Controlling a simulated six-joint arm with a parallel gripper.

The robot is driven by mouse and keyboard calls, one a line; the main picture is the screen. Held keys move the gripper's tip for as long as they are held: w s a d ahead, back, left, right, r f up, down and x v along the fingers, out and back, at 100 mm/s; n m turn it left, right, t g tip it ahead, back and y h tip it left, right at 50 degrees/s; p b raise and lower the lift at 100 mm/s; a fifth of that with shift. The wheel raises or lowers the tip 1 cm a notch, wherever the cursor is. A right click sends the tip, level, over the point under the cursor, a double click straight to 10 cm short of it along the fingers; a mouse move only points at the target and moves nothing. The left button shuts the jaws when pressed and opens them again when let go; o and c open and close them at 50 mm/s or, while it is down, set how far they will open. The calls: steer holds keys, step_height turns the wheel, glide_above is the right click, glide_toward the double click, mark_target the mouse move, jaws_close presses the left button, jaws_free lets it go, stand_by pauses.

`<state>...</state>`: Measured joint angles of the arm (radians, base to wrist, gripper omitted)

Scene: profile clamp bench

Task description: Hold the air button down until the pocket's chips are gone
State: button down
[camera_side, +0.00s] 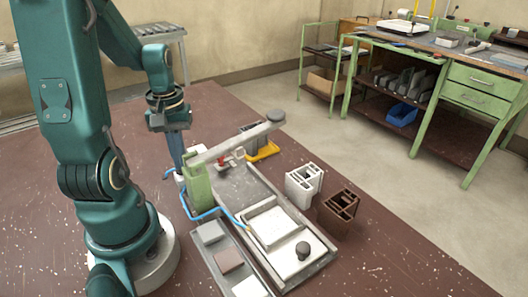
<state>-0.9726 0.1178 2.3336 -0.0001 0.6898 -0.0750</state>
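My gripper (179,172) points straight down at the left of the fixture, just behind a green post (199,182). Its fingers look like one narrow blue-grey shape, and I cannot tell whether they are open or shut. Its tip is low, by a small pale part where a blue hose (207,213) begins. The air button is not clearly visible; the gripper and post may hide it. The hose runs to a light pocket (270,224) in the grey fixture (236,183). Chips in the pocket are too small to make out surely.
A grey lever arm (238,143) with a dark knob reaches over the fixture. White (303,182) and brown (338,210) profile blocks stand at right. A dark knob (302,250) stands on the fixture's front end. A tray of plates (228,260) lies in front.

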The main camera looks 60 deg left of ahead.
steer(key=shift+r, duration=0.1)
stand_by(0.5)
steer(key=shift+r, duration=2.95)
steer(key=shift+w+d+r, duration=0.2)
steer(key=shift+d, duration=0.05)
steer(key=d+r+m, duration=0.1)
steer(key=d, duration=0.1)
steer(key=w+d+r+m+t, duration=0.1)
steer(key=d+m, duration=0.1)
steer(key=d, duration=0.1)
steer(key=w+d+r+m+t+y, duration=0.1)
steer(key=d+m, duration=0.1)
steer(key=shift+w+d+r, duration=0.2)
steer(key=shift+r, duration=0.05)
steer(key=s+d+m+t+h, duration=0.1)
steer(key=d+m+t, duration=0.2)
steer(key=d+m, duration=0.4)
steer(key=d, duration=0.2)
steer(key=shift+d+r+t, duration=0.3)
steer(key=shift+d+r, duration=0.05)
steer(key=shift+r, duration=0.05)
